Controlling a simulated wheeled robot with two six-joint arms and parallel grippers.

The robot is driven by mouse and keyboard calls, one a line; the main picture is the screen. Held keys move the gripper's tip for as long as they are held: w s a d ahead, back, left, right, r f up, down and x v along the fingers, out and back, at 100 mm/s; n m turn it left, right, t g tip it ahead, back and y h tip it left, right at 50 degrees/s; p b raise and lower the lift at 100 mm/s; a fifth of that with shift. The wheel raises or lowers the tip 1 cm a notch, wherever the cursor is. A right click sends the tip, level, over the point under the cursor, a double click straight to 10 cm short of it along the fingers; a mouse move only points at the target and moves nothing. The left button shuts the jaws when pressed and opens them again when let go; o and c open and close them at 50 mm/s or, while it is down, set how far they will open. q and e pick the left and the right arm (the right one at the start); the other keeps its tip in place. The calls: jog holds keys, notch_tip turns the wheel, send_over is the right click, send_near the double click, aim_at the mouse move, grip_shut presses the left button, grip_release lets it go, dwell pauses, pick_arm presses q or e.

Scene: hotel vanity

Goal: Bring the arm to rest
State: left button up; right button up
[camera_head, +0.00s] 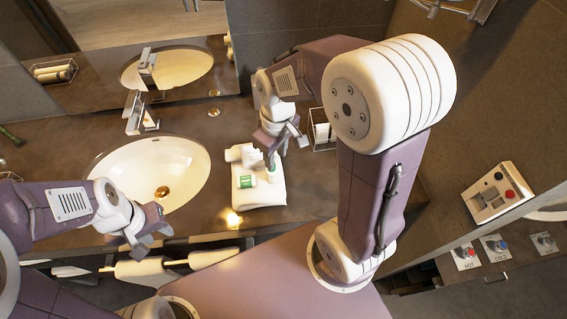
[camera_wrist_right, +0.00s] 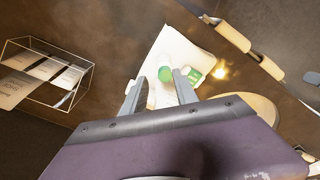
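My right gripper (camera_head: 285,150) is above the counter at the folded white towel (camera_head: 263,192). In the right wrist view its fingers (camera_wrist_right: 160,90) are spread apart. A small white bottle with green (camera_head: 271,170) is on the towel just below the fingertips; it also shows beyond the fingers in the right wrist view (camera_wrist_right: 165,73). I see no grip on it. A green-and-white item (camera_head: 247,181) lies on the towel to its left. My left gripper (camera_head: 153,241) hangs in front of the counter's front edge, fingers apart and empty.
A white sink basin (camera_head: 135,165) with a tap (camera_head: 140,118) is left of the towel. A wire basket (camera_head: 322,130) stands behind my right arm; it shows in the right wrist view (camera_wrist_right: 75,65). A switch panel (camera_head: 497,193) is at the right. Rolled towels (camera_head: 140,270) are below the counter.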

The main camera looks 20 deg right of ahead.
jog(key=s+d+f+m, duration=0.1)
jog(key=s+f+m, duration=0.3)
jog(key=s+m, duration=0.1)
jog(key=shift+s+d+f+m, duration=0.3)
jog(key=shift+s+f+m, duration=0.1)
jog(key=shift+s, duration=0.25)
dwell(0.5)
